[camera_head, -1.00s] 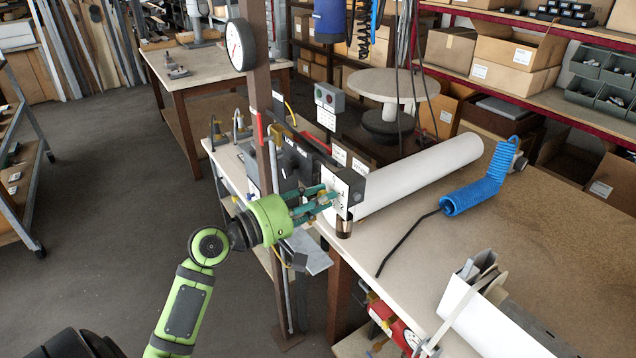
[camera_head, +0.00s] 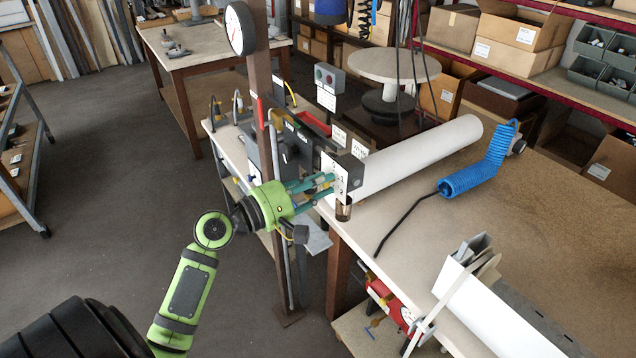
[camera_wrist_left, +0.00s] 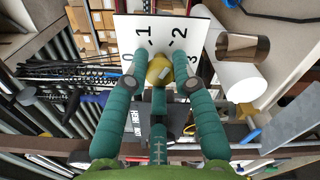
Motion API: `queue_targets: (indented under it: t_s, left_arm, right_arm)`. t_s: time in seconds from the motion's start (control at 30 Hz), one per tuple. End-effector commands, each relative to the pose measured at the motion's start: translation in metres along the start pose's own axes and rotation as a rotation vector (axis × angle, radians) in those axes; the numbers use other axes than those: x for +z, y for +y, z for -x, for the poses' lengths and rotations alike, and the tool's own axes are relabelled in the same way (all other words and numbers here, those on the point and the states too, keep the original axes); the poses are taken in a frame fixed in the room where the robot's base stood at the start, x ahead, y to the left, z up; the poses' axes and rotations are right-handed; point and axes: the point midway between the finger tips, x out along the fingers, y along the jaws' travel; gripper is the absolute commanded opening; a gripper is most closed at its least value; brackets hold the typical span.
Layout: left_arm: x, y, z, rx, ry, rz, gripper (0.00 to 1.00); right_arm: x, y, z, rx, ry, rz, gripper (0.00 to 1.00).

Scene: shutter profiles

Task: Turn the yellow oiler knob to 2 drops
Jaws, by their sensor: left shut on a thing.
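The yellow oiler knob (camera_wrist_left: 159,70) sits at the middle of a white dial plate (camera_wrist_left: 205,42) marked 0, 1, 2 and 3 in the left wrist view. A small pale mark shows on the knob, but I cannot tell which number it points to. My left gripper (camera_wrist_left: 158,78) has its teal fingers shut around the knob. In the head view my left gripper (camera_head: 328,186) reaches the white plate (camera_head: 340,176) on the dark oiler block (camera_head: 351,168), and its fingers mostly hide the knob. A brownish clear cup (camera_head: 343,211) hangs below the block. My right gripper is out of view.
A brown steel post (camera_head: 263,110) with a round gauge (camera_head: 240,36) stands just behind my left arm. A large white roll (camera_head: 420,158), a blue coiled hose (camera_head: 475,178) and a white profile (camera_head: 490,318) lie on the bench (camera_head: 560,230) to the right.

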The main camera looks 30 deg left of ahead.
Motion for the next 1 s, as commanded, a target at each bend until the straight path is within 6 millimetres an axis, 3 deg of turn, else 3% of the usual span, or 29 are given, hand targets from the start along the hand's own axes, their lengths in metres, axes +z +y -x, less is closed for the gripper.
queue_targets:
  t_s: [0.17,0.2,0.27,0.67,0.77,1.0]
  left_arm:
    - [0.001,-0.003,0.000,-0.007,-0.002,0.002,0.00]
    - [0.001,-0.003,0.000,-0.007,-0.002,0.002,0.30]
    - [0.001,-0.003,0.000,-0.007,-0.002,0.001,0.50]
    - [0.000,-0.001,0.004,-0.002,0.001,-0.001,0.50]
    - [-0.001,-0.001,0.016,-0.003,0.002,-0.001,0.50]
    - [0.000,-0.002,0.067,-0.005,0.004,0.001,0.50]
  right_arm:
    - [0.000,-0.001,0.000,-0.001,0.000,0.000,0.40]
    - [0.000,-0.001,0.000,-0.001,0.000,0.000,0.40]
    - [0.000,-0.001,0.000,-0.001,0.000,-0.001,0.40]
    - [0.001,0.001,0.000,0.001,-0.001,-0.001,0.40]
    - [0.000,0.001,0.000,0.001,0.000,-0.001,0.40]
    - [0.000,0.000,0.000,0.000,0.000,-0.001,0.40]
